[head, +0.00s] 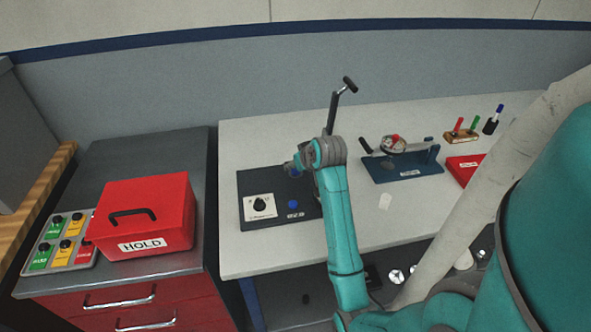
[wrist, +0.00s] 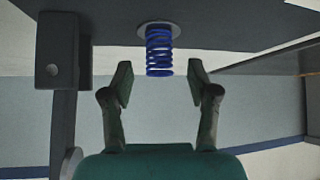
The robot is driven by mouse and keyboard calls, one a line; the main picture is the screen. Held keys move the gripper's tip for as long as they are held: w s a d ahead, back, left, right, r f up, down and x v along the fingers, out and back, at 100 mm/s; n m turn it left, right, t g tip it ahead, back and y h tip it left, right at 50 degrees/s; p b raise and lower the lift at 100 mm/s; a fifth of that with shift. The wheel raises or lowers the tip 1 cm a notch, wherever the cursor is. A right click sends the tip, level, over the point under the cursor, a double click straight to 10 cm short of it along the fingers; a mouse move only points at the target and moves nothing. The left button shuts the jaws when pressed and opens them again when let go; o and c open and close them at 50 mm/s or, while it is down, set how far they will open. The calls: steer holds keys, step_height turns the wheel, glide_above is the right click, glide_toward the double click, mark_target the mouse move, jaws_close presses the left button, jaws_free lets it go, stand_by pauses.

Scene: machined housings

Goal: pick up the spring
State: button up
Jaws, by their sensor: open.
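The spring (wrist: 159,52) is a blue coil. In the wrist view it stands out from a round grey seat on a dark plate, at the top middle. My gripper (wrist: 160,78) is open, with one finger on each side of the spring's free end and a gap on both sides. The fingers are not touching it. In the head view my gripper (head: 292,168) is over the dark base plate (head: 262,222) on the white table, largely hidden by my wrist. I cannot make out the spring for certain in the head view.
A dark lever post (head: 333,112) rises behind my wrist and shows at left in the wrist view (wrist: 62,90). A blue fixture (head: 405,166) and a red tray (head: 463,168) stand to the right. A red HOLD box (head: 150,210) sits on the left cabinet.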

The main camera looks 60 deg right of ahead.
steer(key=shift+x, duration=1.15)
jaws_close()
steer(key=shift+r, duration=0.1)
